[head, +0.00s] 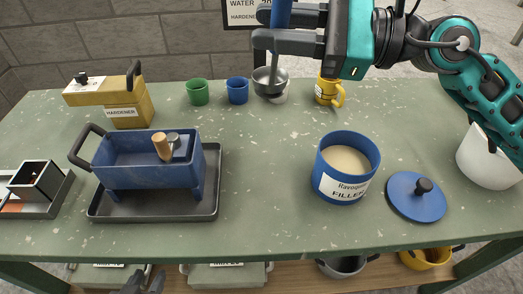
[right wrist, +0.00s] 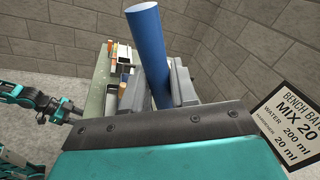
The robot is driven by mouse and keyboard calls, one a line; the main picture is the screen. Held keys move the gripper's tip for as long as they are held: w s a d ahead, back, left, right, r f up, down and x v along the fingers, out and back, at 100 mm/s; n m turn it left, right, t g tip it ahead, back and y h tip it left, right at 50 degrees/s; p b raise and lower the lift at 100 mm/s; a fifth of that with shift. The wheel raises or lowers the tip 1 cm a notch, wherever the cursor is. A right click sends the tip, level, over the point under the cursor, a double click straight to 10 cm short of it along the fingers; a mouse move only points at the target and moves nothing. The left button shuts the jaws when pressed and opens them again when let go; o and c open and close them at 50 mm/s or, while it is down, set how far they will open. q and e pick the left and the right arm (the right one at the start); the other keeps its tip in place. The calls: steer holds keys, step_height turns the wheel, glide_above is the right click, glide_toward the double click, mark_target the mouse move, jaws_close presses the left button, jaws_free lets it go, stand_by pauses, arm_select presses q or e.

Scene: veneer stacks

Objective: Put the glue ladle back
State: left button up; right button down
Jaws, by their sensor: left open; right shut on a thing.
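The glue ladle has a blue handle (head: 281,14), a thin metal shaft and a grey metal bowl (head: 270,84). It hangs upright near the back edge of the table. My right gripper (head: 283,28) is shut on the handle, which also shows between its fingers in the right wrist view (right wrist: 150,55). The bowl is at about table height beside the blue cup; I cannot tell whether it touches anything beneath. My left gripper (head: 143,281) is open below the table's front edge at the bottom, only partly in view.
A filler pot (head: 337,188) stands open, with its blue lid (head: 416,197) to the right. Green (head: 197,93) and blue (head: 238,91) cups and a yellow mug (head: 328,92) stand at the back. A blue trough (head: 138,176) sits on a dark tray (head: 209,203). The table's middle is clear.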

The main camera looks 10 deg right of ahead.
step_height(320, 180, down, 19)
steer(key=b, duration=0.3)
steer(key=shift+f, duration=0.2)
steer(key=shift+f, duration=0.15)
steer(key=c, duration=0.9)
jaws_free()
